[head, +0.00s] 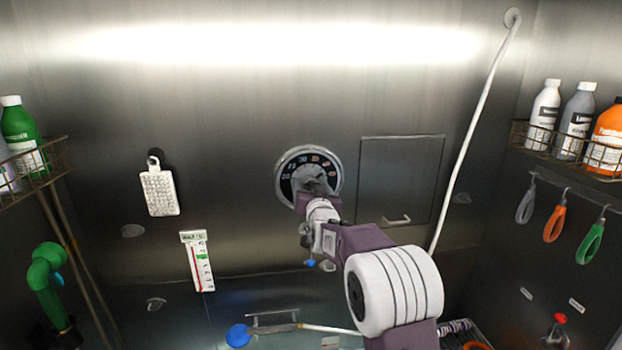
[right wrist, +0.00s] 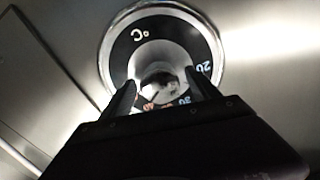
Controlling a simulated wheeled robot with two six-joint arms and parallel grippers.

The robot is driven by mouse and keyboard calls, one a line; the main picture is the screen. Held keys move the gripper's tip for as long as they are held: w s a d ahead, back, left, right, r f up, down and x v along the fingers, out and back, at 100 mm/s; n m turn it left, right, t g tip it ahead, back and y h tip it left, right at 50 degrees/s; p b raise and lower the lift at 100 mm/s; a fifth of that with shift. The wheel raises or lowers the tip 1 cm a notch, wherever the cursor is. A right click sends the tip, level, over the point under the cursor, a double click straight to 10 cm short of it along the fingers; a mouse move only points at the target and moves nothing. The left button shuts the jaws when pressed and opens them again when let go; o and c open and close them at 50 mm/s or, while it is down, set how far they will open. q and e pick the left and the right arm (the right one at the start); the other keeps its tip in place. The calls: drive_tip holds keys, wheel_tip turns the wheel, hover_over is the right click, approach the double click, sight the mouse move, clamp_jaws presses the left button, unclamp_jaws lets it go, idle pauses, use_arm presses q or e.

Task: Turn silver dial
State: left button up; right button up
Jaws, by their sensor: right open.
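The silver dial (head: 310,170) is set in the metal back wall, with a black face, white and orange numbers and a bright round rim. In the right wrist view the dial's silver centre knob (right wrist: 160,68) sits between the two fingers of my right gripper (right wrist: 160,88). The fingers are open, one on each side of the knob; I cannot tell whether they touch it. In the head view my right gripper (head: 316,186) reaches up to the dial and covers its lower part. My left gripper is not in view.
A square wall panel with a handle (head: 402,180) is right of the dial. A white brush (head: 159,190) and a thermometer strip (head: 197,260) hang to the left. A white hose (head: 480,120) runs down the wall.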

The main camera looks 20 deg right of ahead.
drive_tip(key=shift+w+d, duration=0.2)
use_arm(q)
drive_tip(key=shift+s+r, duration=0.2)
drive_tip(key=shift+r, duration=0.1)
use_arm(e)
drive_tip(key=shift+a, duration=0.15)
drive_tip(key=shift+w, duration=0.15)
drive_tip(key=c, duration=1.4)
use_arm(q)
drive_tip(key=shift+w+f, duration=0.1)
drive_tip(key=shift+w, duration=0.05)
use_arm(e)
drive_tip(key=shift+o, duration=0.2)
